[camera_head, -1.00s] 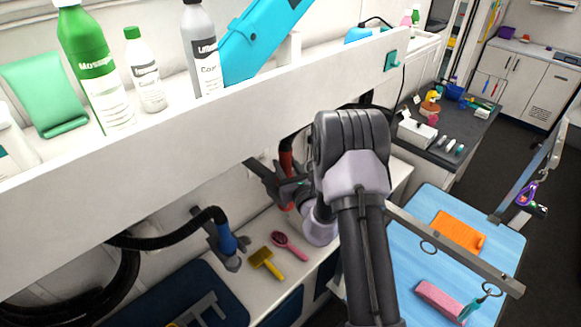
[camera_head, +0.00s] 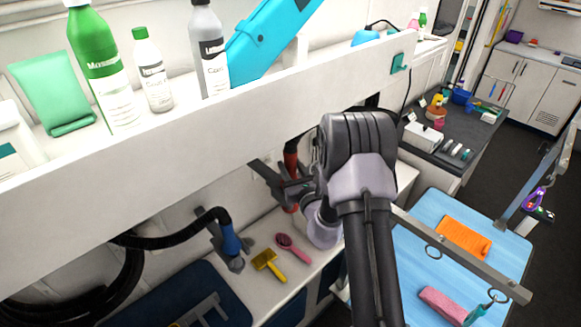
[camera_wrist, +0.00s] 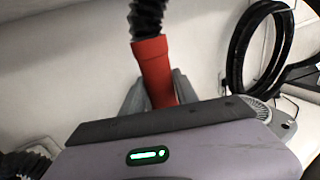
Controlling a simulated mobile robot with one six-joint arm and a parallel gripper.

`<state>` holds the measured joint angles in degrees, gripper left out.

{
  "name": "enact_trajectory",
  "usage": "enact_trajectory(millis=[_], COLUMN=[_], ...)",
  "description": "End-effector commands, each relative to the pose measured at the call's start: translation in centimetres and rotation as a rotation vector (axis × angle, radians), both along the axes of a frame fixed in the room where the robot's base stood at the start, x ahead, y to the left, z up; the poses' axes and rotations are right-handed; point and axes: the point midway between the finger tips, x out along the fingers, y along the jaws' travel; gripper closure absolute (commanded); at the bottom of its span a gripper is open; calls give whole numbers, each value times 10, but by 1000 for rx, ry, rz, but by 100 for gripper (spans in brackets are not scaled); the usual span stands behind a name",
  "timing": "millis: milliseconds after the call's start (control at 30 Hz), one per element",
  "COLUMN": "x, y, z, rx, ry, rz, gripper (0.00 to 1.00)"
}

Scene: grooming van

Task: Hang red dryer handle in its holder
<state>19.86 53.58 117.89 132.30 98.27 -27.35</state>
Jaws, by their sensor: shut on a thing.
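The red dryer handle (camera_head: 291,158) is upright below the white shelf, partly hidden by my gripper (camera_head: 288,188). In the wrist view the red handle (camera_wrist: 154,70) stands slightly tilted, with a black ribbed hose at its top; its lower end is hidden behind my wrist housing. My gripper is shut on the red handle. A dark grey bracket-like shape (camera_head: 262,172) shows just left of the handle; I cannot tell whether it is the holder or part of my gripper. Whether the handle touches a holder is hidden.
The white shelf (camera_head: 200,130) with bottles overhangs the work area closely. A blue dryer handle (camera_head: 230,240) sits in a grey bracket at left. A yellow brush (camera_head: 268,264) and a pink brush (camera_head: 291,247) lie on the counter below. The blue table (camera_head: 412,262) is at right.

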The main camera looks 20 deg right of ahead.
Motion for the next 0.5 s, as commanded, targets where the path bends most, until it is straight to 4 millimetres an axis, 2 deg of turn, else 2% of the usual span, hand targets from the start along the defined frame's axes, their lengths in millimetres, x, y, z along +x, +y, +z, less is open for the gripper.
enact_trajectory(millis=[167,500], x=[0,0], y=[0,0], z=[0,-13], rx=[0,0], ry=[-2,-2], rz=[0,0], gripper=[100,100])
